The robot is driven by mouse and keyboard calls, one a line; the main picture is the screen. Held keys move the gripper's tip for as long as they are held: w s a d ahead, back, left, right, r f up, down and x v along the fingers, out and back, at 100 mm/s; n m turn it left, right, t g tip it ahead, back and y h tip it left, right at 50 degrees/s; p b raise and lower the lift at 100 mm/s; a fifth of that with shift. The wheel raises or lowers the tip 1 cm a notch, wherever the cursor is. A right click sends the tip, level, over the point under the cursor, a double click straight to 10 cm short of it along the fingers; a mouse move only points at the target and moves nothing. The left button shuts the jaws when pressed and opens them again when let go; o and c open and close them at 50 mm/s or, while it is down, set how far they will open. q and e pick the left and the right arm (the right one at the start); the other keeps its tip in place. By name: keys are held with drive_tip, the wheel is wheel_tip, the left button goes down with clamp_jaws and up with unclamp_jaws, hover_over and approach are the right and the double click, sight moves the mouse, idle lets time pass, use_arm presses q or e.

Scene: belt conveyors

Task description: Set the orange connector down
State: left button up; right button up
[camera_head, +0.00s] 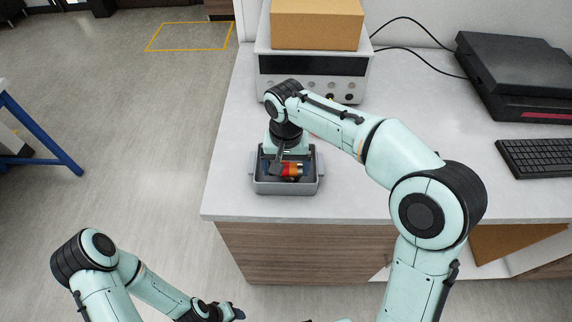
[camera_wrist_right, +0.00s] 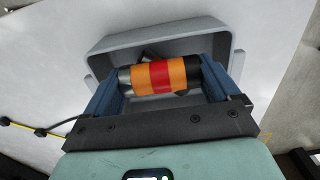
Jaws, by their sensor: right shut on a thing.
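The orange connector (camera_wrist_right: 147,77) is a short cylinder with orange and red bands and grey and black ends. My right gripper (camera_wrist_right: 158,82) is shut on it, with a blue finger at each end. In the head view the orange connector (camera_head: 289,169) shows at the grey bin (camera_head: 285,188) on the table, below my right gripper (camera_head: 287,160). The bin also shows behind the connector in the right wrist view (camera_wrist_right: 110,43). I cannot tell whether the connector touches the bin floor. My left arm is at the bottom left, and its gripper (camera_head: 225,312) is partly cut off and unclear.
The bin stands near the front left edge of the white table (camera_head: 232,150). Behind it is a bench device (camera_head: 312,75) with a cardboard box (camera_head: 317,24) on top. A black machine (camera_head: 512,65) and a keyboard (camera_head: 540,155) are at the right.

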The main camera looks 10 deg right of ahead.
drive_tip(key=shift+f, duration=0.3)
drive_tip(key=o, duration=0.8)
use_arm(q)
drive_tip(key=shift+s+f, duration=0.1)
use_arm(e)
drive_tip(key=shift+r, duration=0.3)
use_arm(q)
drive_tip(key=w+r+p, duration=0.2)
drive_tip(key=w+r, duration=0.1)
drive_tip(key=shift+w+r, duration=0.25)
drive_tip(key=shift+w, duration=0.05)
use_arm(e)
wheel_tip(320, 180, up, 12)
drive_tip(key=shift+r, duration=0.1)
